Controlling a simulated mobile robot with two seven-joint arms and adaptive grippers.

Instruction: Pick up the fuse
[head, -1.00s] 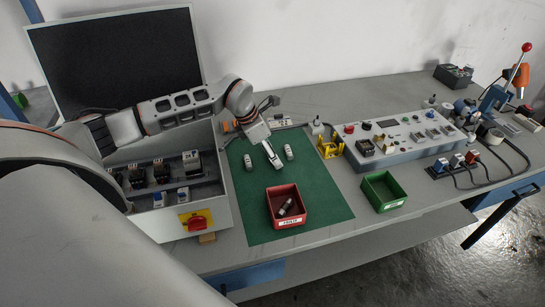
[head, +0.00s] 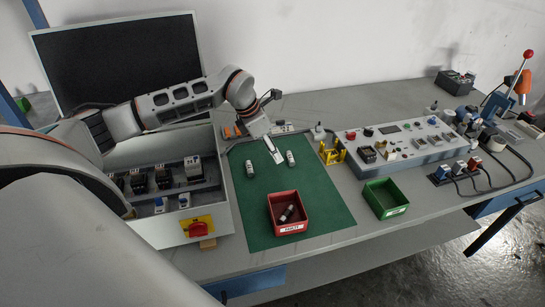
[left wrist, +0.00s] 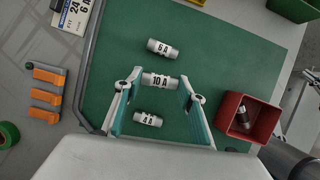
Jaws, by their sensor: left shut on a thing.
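My left gripper (head: 277,157) is above the green mat (head: 318,205), with its fingertips between two pale fuses lying on it, one to the left (head: 249,169) and one to the right (head: 290,158). In the left wrist view, the gripper (left wrist: 157,88) is shut on the white 10 A fuse (left wrist: 158,80), one finger at each end. The 6 A fuse (left wrist: 161,47) and the 4 A fuse (left wrist: 147,119) lie on either side, clear of the fingers. The held fuse is hard to make out in the head view. My right gripper is not in view.
A red bin (head: 292,228) with a dark-and-silver part inside stands on the mat's front. A green bin (head: 391,210) is to its right. An open fuse box (head: 218,225) with a red switch is left of the mat. A control panel (head: 430,153) stands at the right.

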